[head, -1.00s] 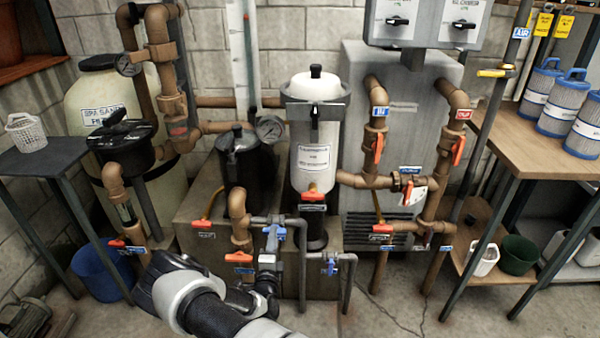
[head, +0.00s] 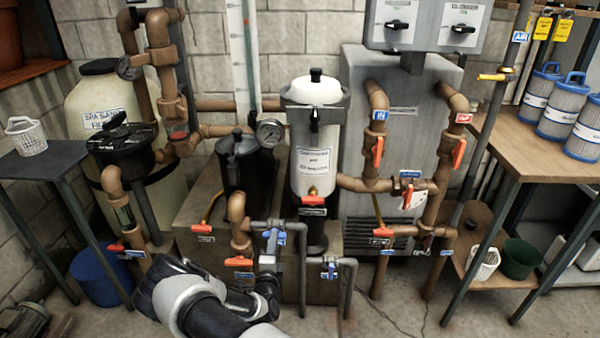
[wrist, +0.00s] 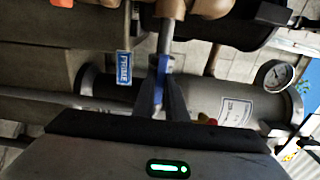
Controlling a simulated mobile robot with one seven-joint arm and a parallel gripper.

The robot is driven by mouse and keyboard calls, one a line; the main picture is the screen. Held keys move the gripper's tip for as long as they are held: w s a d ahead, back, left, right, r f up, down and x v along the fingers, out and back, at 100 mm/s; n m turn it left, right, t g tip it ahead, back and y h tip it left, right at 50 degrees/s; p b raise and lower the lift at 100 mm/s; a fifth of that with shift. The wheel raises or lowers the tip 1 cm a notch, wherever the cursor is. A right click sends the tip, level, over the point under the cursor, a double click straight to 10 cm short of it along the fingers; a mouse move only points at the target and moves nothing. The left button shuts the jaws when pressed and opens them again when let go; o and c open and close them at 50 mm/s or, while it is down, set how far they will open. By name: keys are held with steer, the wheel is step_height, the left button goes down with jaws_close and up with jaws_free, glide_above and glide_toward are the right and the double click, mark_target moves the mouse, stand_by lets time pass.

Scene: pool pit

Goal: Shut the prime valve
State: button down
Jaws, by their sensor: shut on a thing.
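The prime valve's blue handle (wrist: 161,66) is in the middle of the wrist view, beside a blue tag reading PRIME (wrist: 124,67). It looks roughly in line with the grey pipe (wrist: 170,36) above it in that picture. My gripper (wrist: 160,88) has its dark fingers shut on the blue handle, covering part of it. In the head view the valve's blue handle (head: 271,238) is small, on grey pipework low in the middle, next to its blue tag. My wrist is just below it there, and the fingertips are hard to make out.
A white-and-grey canister (head: 315,155) and a black pot (head: 245,170) stand behind the grey pipes. A blue bucket (head: 97,277) is at the left. Open floor lies in front.

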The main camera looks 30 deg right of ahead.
steer(key=m+p, duration=0.6)
steer(key=m, duration=1.2)
steer(key=shift+m, duration=0.3)
steer(key=c, duration=1.7)
jaws_free()
steer(key=shift+p+v, duration=1.35)
steer(key=shift+v, duration=2.2)
